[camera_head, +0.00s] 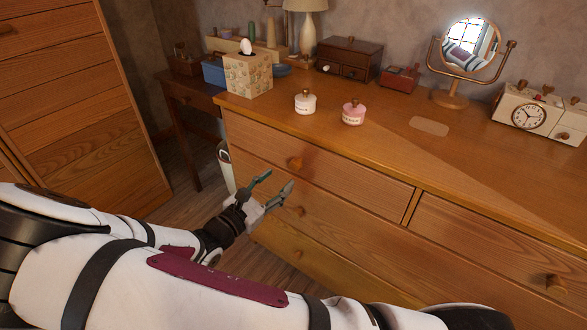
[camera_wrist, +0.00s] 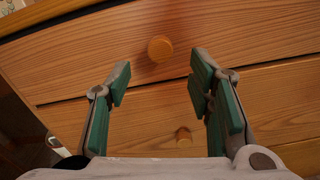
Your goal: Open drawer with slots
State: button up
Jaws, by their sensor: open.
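A wooden dresser (camera_head: 330,150) has a wide upper left drawer with a round knob (camera_head: 295,163), more drawers below, and a right drawer with its own knob (camera_head: 556,284). All look shut; I cannot tell which has slots. My gripper (camera_head: 275,185) is open and empty in front of the dresser's left side, its green-padded fingers pointing at the drawer fronts. In the wrist view the upper knob (camera_wrist: 160,48) lies just beyond and between the fingertips, apart from them. A lower knob (camera_wrist: 184,135) shows between the fingers.
On the dresser top stand a tissue box (camera_head: 248,75), a white jar (camera_head: 305,102), a pink jar (camera_head: 353,113), a small drawer chest (camera_head: 349,60), a mirror (camera_head: 467,55) and a clock (camera_head: 528,115). A slatted wooden cabinet (camera_head: 85,100) stands left. Floor shows between.

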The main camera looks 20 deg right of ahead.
aim_at(293, 167)
jog(key=b+x, duration=0.1)
jog(key=x, duration=0.7)
jog(key=shift+w+d+b, duration=0.1)
jog(key=shift+b, duration=0.2)
grip_shut()
